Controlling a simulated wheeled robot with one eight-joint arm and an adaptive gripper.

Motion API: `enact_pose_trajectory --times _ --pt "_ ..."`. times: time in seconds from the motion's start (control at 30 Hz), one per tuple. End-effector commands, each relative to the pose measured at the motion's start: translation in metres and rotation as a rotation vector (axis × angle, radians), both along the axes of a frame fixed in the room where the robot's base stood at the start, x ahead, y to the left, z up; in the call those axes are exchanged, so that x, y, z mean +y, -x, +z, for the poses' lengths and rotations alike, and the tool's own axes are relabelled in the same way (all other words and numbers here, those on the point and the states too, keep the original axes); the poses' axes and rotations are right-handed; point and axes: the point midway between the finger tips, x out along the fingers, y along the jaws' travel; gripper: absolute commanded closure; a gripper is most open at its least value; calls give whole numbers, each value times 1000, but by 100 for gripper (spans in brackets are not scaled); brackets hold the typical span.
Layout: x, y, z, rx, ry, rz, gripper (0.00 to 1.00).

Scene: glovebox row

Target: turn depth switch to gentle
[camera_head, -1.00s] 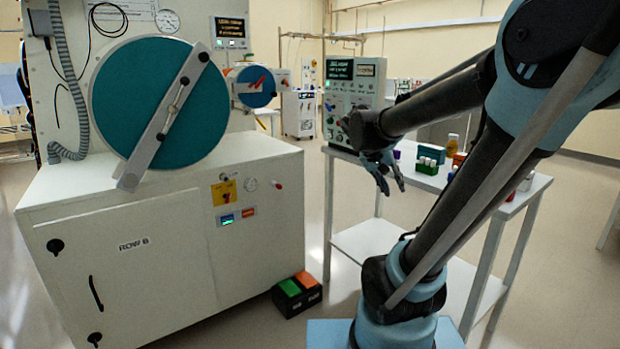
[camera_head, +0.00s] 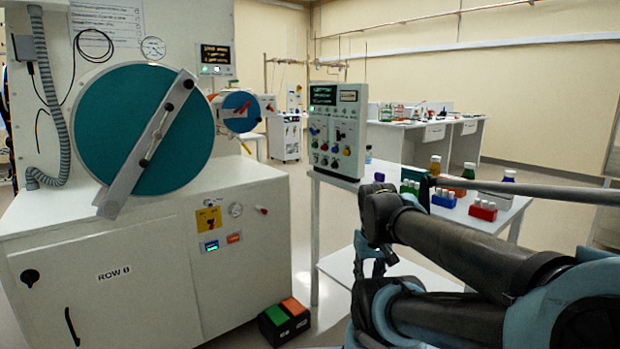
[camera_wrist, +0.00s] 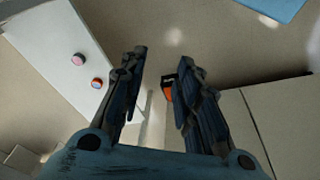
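The grey control panel (camera_head: 334,130) stands upright at the left end of the white side table (camera_head: 330,188). It carries a dark display (camera_head: 323,95), a small meter and several coloured knobs and switches. The labels are too small to read, so I cannot tell which one is the depth switch. My gripper (camera_head: 372,262) hangs low in front of the table, below the panel and apart from it, partly hidden by my arm. In the wrist view my gripper (camera_wrist: 160,75) points down with its fingers spread and nothing between them.
The glovebox (camera_head: 140,240) with a round teal port cover (camera_head: 130,120) fills the left. A green and orange pedal (camera_head: 285,320) lies on the floor. Bottles and vial racks, including a red rack (camera_head: 483,210), stand on the side table. Open floor shows between glovebox and table.

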Motion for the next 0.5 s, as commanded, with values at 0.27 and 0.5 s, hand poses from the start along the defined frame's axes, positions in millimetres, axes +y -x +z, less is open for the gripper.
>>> enact_pose_trajectory --times 0.27,0.5 --pt "-27 -51 48 42 255 321 70" --pt "-44 -111 94 116 511 630 70"
